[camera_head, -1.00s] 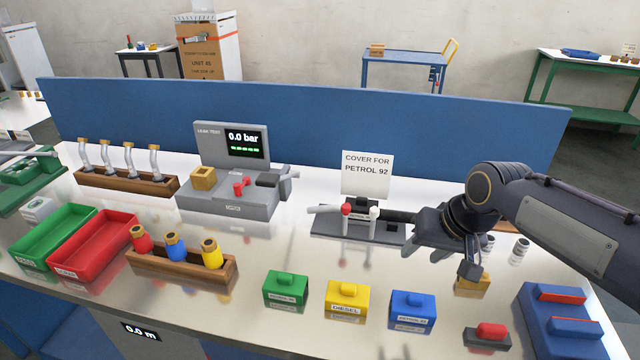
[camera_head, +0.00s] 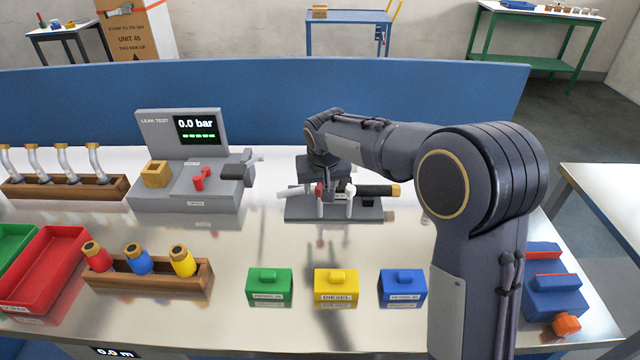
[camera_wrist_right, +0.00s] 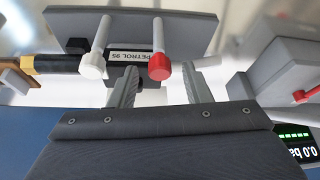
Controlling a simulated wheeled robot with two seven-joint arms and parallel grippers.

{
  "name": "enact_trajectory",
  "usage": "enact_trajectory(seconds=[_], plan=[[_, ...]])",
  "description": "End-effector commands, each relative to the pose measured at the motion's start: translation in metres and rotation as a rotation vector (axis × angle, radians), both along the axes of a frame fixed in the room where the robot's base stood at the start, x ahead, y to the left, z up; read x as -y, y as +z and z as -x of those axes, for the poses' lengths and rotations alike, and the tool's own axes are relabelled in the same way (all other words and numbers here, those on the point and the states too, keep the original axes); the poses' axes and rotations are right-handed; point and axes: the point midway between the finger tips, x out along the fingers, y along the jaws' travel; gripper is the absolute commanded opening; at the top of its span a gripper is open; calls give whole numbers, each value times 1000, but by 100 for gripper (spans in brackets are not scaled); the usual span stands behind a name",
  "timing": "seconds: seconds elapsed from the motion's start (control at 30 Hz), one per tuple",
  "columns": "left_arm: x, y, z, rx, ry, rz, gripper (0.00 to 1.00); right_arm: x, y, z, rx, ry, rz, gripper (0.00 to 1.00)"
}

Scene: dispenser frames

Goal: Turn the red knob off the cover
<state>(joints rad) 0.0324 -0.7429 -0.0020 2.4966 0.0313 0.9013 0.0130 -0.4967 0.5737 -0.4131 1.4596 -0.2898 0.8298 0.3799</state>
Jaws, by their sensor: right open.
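A grey fixture (camera_head: 300,213) stands on the bench, with a white post and a red knob (camera_head: 319,190) on top of another post. In the right wrist view the red knob (camera_wrist_right: 159,68) shows beside a white-tipped post (camera_wrist_right: 92,66), with a "PETROL 95" label behind them. A dark nozzle with a yellow ring (camera_wrist_right: 50,64) lies in the fixture. My right gripper (camera_wrist_right: 160,68) is open, its fingers apart on either side of the red knob in that view. I cannot tell whether they touch it. In the head view my arm hides the sign behind the fixture. My left gripper is out of view.
A leak tester (camera_head: 160,200) with a red handle (camera_head: 200,179) stands left of the fixture. Green (camera_head: 269,288), yellow (camera_head: 336,290) and blue (camera_head: 403,288) blocks sit in front. A bottle rack (camera_head: 150,278) and trays are at left. The blue panel (camera_head: 250,95) closes the back.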

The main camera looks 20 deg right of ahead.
Motion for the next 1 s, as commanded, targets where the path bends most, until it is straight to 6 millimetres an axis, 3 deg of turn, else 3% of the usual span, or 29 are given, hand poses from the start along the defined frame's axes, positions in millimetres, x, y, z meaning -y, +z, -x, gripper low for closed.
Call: enact_trajectory(seconds=[0.33,0.67,1.0], plan=[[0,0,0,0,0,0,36,0,-4,-2,1,0,-1,43],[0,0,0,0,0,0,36,0,-4,-2,1,0,-1,0],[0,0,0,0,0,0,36,1,-4,-2,0,50,-2,0]])
